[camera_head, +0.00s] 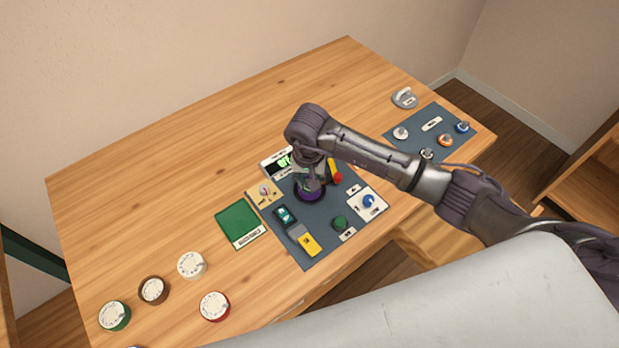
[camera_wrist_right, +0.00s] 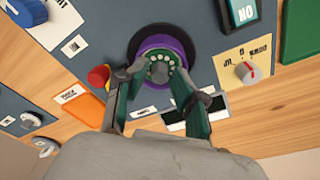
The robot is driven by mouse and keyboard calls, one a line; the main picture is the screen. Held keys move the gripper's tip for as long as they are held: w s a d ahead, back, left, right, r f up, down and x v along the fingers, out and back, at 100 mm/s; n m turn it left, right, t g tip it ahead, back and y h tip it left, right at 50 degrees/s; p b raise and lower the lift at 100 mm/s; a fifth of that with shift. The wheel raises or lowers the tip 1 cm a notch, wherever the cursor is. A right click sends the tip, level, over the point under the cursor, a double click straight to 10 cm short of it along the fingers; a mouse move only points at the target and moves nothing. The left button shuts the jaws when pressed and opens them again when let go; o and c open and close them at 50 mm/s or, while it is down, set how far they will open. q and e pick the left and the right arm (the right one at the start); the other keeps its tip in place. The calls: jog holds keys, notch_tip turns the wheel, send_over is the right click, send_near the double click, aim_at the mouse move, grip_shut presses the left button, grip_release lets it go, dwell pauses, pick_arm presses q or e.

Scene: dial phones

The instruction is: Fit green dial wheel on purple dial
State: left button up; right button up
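The purple dial (camera_wrist_right: 178,40) sits on the dark blue panel, with its purple rim ringed by a black base in the right wrist view. In the head view only part of its purple rim (camera_head: 310,196) shows under my right gripper (camera_head: 308,180). The green dial wheel (camera_wrist_right: 162,68), with a ring of pale holes, is between the fingertips of my right gripper (camera_wrist_right: 160,76) in the right wrist view. The fingers press on its two sides, and it lies over the middle of the purple dial. I cannot tell whether it is seated. My left gripper is not in view.
The panel (camera_head: 277,237) also bears a red-and-yellow button, a blue knob, a green knob and switches. A green plate (camera_head: 238,222) lies left of it. Cream-faced dials (camera_head: 192,265) with coloured rims stand at the lower left. A second panel (camera_head: 455,118) is at the right.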

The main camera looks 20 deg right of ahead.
aim_at(308, 191)
dwell(0.3)
jog(key=shift+r+p, duration=0.25)
jog(key=shift+p, duration=0.05)
jog(key=shift+r, duration=0.35)
notch_tip(308, 191, up, 11)
jog(key=s+b, duration=0.1)
jog(key=b, duration=0.2)
jog(key=shift+s+a, duration=0.2)
jog(key=shift+a, duration=0.05)
jog(key=shift+a, duration=0.1)
